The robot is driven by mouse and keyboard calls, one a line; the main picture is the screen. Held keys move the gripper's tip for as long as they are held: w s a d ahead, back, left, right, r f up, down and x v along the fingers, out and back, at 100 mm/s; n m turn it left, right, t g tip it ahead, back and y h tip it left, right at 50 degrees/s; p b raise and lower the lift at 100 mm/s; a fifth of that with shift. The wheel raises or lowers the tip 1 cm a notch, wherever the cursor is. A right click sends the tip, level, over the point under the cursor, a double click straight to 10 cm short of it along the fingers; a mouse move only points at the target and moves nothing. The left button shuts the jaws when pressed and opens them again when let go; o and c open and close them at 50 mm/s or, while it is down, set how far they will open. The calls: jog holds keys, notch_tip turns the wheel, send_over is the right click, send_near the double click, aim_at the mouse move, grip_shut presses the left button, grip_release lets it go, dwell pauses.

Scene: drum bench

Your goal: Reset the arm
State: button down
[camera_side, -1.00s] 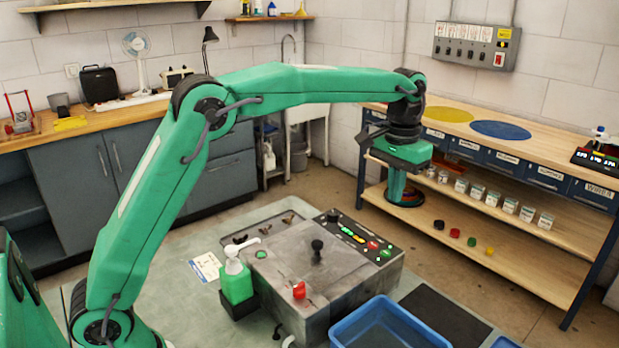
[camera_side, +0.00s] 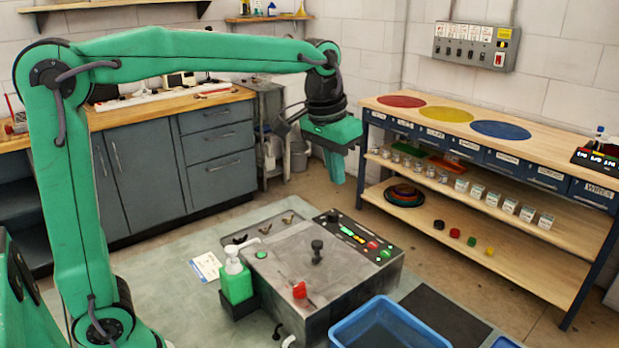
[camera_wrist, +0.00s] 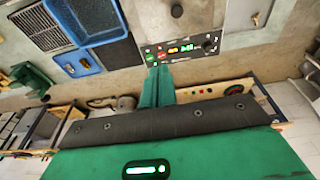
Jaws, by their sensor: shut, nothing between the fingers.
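My green arm reaches across the side view, with its upper link level and my gripper (camera_side: 337,178) hanging down at its end. The gripper is shut and empty. It is high in the air, behind the grey control box (camera_side: 320,265) and left of the wooden workbench. In the wrist view my gripper (camera_wrist: 156,72) points at the box's panel (camera_wrist: 183,50) with its lit buttons, and its fingers lie together.
A green pump bottle (camera_side: 236,282) stands left of the box, and a blue bin (camera_side: 390,328) is in front. The workbench (camera_side: 550,165) has red, yellow and blue discs on top and small jars on its shelf. Cabinets with a wooden counter (camera_side: 180,108) line the back wall.

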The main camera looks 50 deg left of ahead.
jog(key=s+a+f+t, duration=0.1)
jog(key=s+a+f, duration=0.1)
jog(key=s, duration=0.7)
jog(key=s+a+f+t, duration=0.2)
jog(key=s+f, duration=0.2)
jog(key=s, duration=0.6)
jog(key=shift+s+a+f, duration=0.25)
jog(key=shift+a+f, duration=0.05)
jog(key=shift+a, duration=0.1)
